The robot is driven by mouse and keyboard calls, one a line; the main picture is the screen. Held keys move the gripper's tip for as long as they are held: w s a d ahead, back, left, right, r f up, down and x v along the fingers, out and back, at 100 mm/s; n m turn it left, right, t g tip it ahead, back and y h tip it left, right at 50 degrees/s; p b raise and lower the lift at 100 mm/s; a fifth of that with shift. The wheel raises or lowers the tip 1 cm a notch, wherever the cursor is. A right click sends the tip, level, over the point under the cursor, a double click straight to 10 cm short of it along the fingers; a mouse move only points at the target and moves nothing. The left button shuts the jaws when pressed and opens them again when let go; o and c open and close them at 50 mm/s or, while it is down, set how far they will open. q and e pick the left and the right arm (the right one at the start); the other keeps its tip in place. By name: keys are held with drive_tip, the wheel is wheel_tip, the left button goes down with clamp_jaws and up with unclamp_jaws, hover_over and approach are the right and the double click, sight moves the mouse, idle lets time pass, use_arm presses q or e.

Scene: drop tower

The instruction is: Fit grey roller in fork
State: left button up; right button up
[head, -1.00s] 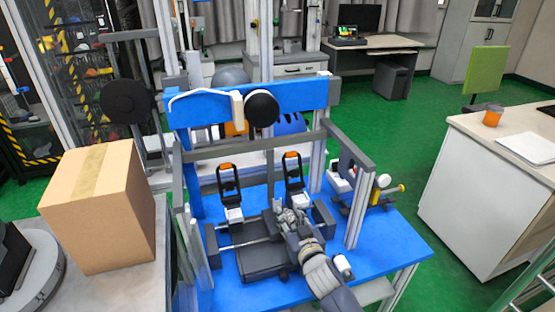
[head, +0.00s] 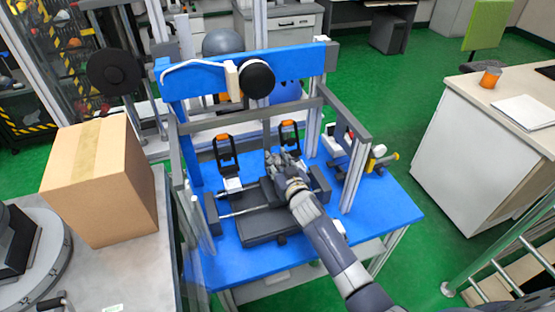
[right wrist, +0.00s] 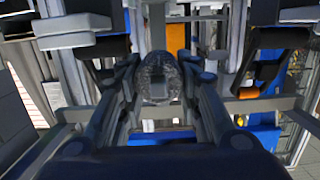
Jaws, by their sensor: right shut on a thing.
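My right gripper (head: 277,158) reaches in over the middle of the blue-topped drop tower. In the right wrist view its two fingers (right wrist: 158,85) stand on both sides of a speckled grey piece (right wrist: 157,72), which looks like the grey roller, and are shut on it. The head view does not show the roller clearly between the fingers. Two black U-shaped frames with orange tops, one at left (head: 225,153) and one at right (head: 289,136), stand behind the gripper. I cannot tell which part is the fork. My left gripper is not in view.
A dark block on rails (head: 265,226) lies below my right arm. Grey posts and a crossbar (head: 346,120) frame the work area. A blue beam (head: 200,76) with a black disc (head: 257,79) spans above. A cardboard box (head: 98,185) stands at left.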

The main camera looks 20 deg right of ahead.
drive_tip(key=shift+f+b, duration=1.75)
drive_tip(key=shift+f, duration=0.55)
drive_tip(key=o, duration=1.2)
drive_tip(key=shift+d, duration=0.1)
drive_tip(key=shift+s+d, duration=0.1)
drive_tip(key=shift+s, duration=0.35)
drive_tip(key=s+r, duration=0.1)
drive_tip(key=s, duration=1)
drive_tip(key=shift+r, duration=0.4)
